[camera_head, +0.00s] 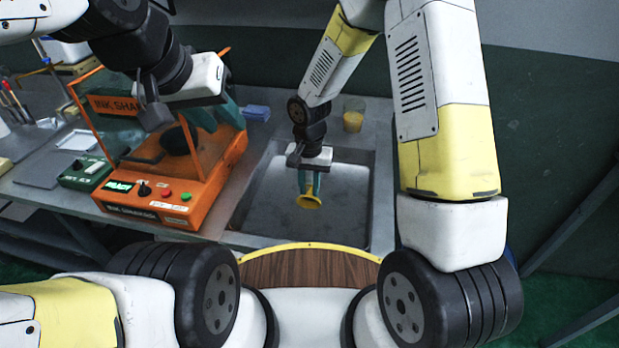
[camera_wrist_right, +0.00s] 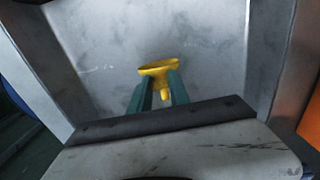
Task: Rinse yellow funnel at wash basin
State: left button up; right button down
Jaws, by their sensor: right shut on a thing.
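The yellow funnel (camera_head: 309,202) is held over the wash basin (camera_head: 268,208), a grey metal sink set in the counter. My right gripper (camera_head: 310,185) points down into the basin and is shut on the funnel. In the right wrist view the funnel (camera_wrist_right: 158,70) sits between the two green fingertips (camera_wrist_right: 158,88), its wide mouth facing away from the gripper. The grey basin floor (camera_wrist_right: 110,60) shows behind it. My left gripper (camera_head: 212,118) is at the upper left, by the orange machine; I cannot tell whether its green fingers are apart.
The orange machine (camera_head: 180,190) with a clear cover stands left of the basin, close to my left gripper. A glass of yellow liquid (camera_head: 353,115) stands behind the basin. A blue block (camera_head: 256,112) lies at the back. A green control box (camera_head: 85,172) is further left.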

notch_tip(320, 180, up, 13)
dwell(1.3)
dwell(2.0)
jog(key=shift+r, duration=2)
